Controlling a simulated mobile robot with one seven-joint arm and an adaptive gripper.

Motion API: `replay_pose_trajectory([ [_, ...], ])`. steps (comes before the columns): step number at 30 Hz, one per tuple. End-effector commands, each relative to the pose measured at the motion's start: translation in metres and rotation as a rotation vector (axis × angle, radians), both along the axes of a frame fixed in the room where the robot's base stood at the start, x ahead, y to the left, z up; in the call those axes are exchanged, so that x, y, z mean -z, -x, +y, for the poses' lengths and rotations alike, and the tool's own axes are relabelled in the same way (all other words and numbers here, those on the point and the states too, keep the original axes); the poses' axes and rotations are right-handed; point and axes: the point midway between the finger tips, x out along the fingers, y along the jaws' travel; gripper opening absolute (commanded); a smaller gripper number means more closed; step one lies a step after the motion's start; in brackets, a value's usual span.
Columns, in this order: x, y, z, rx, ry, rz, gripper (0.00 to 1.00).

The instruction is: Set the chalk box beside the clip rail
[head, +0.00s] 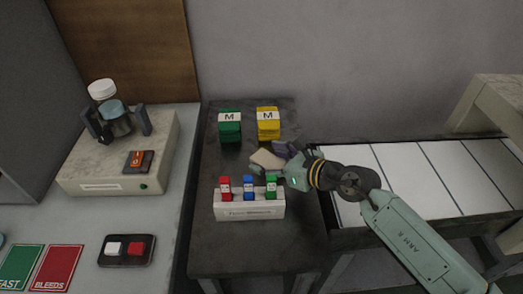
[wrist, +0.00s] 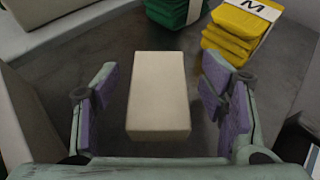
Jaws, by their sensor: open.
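The chalk box (head: 267,159), a plain beige block, sits on the dark table just behind the clip rail (head: 249,211), apart from it. The rail is a pale bar with a red, a blue and a green clip standing in it. My gripper (head: 280,161) is at the right of the chalk box. In the wrist view the chalk box (wrist: 158,90) lies between the purple-padded fingers of my gripper (wrist: 160,85), with a gap on both sides. The gripper is open and holds nothing. The box's underside is hidden.
Green (head: 230,126) and yellow (head: 268,123) stacks marked M stand behind the chalk box. A stone-topped machine (head: 75,180) with a jar is at the left. White panels (head: 400,175) lie to the right. The dark table's front (head: 250,258) is clear.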

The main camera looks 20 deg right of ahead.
Motion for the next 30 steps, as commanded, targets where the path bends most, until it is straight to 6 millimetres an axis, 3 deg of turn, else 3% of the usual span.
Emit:
replay_pose_trajectory([
  [11,0.0025,0.0047,0.0017,0.001,-0.001,-0.001,0.65],
  [30,0.0022,0.0045,0.0016,0.001,-0.001,-0.001,0.23],
])
